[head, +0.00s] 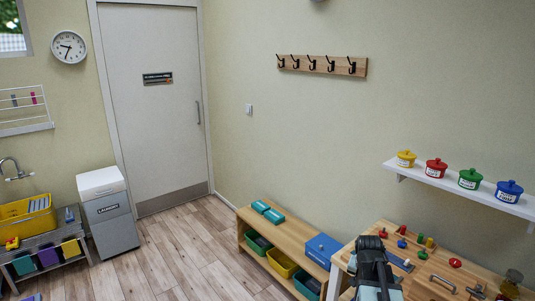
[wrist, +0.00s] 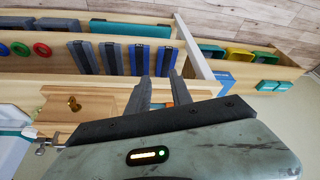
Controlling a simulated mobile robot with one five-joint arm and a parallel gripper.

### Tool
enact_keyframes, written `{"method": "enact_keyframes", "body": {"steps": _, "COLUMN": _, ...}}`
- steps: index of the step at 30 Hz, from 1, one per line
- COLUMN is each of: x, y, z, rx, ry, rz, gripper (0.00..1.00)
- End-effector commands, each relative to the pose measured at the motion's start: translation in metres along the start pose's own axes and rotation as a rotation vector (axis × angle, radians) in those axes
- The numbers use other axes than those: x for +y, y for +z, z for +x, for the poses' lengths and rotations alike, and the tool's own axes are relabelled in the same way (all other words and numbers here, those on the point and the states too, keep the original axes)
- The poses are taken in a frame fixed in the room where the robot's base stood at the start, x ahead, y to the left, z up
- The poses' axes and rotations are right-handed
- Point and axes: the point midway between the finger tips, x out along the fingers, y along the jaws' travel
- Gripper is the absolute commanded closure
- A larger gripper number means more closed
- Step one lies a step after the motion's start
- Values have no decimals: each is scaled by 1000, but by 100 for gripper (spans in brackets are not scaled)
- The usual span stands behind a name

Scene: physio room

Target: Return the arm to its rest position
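My gripper (head: 371,243) is at the lower right of the head view, raised at the left end of the wooden workbench (head: 421,262). The grey-green housing of my wrist fills the bottom of that view. The rest of my arm is mostly outside the head view.
Small coloured pieces, including a red disc (head: 455,262), lie on the workbench. A low shelf (head: 262,228) with bins and a blue box (head: 323,250) stands left of it. A wall shelf (head: 461,190) holds coloured pots. Floor (head: 190,255) is clear at centre left.

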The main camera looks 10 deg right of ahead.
Motion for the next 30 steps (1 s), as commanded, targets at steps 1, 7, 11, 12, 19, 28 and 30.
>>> {"method": "enact_keyframes", "body": {"steps": 1, "x": -40, "y": 24, "z": -8, "rx": -20, "ry": -26, "rz": -74, "gripper": 74}}
{"method": "enact_keyframes", "body": {"steps": 7, "x": -152, "y": 133, "z": -41, "rx": -151, "ry": -103, "rz": -388, "gripper": 74}}
{"method": "enact_keyframes", "body": {"steps": 11, "x": -165, "y": 191, "z": -59, "rx": -262, "ry": -125, "rz": -558, "gripper": 74}}
{"method": "enact_keyframes", "body": {"steps": 12, "x": -158, "y": 200, "z": -62, "rx": -302, "ry": -128, "rz": -594, "gripper": 74}}
{"method": "enact_keyframes", "body": {"steps": 19, "x": -152, "y": 209, "z": -65, "rx": -352, "ry": -132, "rz": -672, "gripper": 74}}
{"method": "enact_keyframes", "body": {"steps": 28, "x": -152, "y": 209, "z": -65, "rx": -351, "ry": -132, "rz": -672, "gripper": 74}}
{"method": "enact_keyframes", "body": {"steps": 30, "x": -152, "y": 209, "z": -65, "rx": -351, "ry": -132, "rz": -672, "gripper": 74}}
